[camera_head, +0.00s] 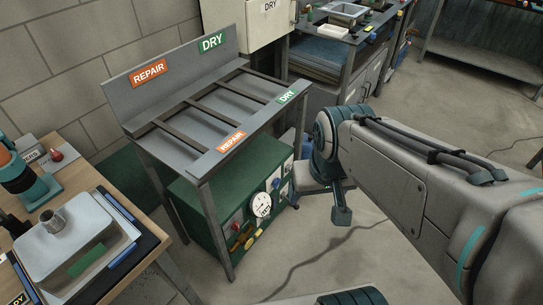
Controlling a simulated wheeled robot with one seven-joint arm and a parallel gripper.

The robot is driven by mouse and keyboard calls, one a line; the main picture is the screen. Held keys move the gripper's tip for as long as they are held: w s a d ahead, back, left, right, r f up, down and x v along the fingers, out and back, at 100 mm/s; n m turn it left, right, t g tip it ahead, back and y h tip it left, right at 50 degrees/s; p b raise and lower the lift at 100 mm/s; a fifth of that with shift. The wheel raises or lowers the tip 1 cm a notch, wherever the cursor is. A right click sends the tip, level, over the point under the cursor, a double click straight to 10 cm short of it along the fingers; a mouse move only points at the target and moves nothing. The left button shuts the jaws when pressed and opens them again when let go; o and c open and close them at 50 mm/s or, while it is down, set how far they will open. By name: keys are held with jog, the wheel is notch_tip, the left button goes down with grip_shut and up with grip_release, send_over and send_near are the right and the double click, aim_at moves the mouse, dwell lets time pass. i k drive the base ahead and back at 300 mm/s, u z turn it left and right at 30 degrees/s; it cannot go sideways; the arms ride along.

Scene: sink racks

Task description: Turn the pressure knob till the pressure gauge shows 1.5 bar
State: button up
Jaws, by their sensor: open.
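A round white pressure gauge (261,204) sits on the front of the green cabinet under the rack. Its dial is too small to read, so I cannot tell the pressure. Small red and yellow fittings (243,236) show left of and below the gauge; I cannot tell which one, if any, is the pressure knob. My gripper (318,200) is open, to the right of the gauge and apart from it in this view. One dark finger hangs down at its right; the other side is partly hidden by the wrist.
The grey rack (192,151) with REPAIR and DRY labels stands above the green cabinet (206,207). A wooden table (66,177) with a tray (61,257) is at the left. A sink bench (352,39) stands at the back. Open floor (300,258) lies in front of the cabinet.

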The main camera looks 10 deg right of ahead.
aim_at(276, 182)
jog(key=u, duration=0.5)
jog(key=k, duration=0.2)
jog(key=z, duration=1.2)
jog(key=i, duration=0.95)
jog(key=z, duration=0.05)
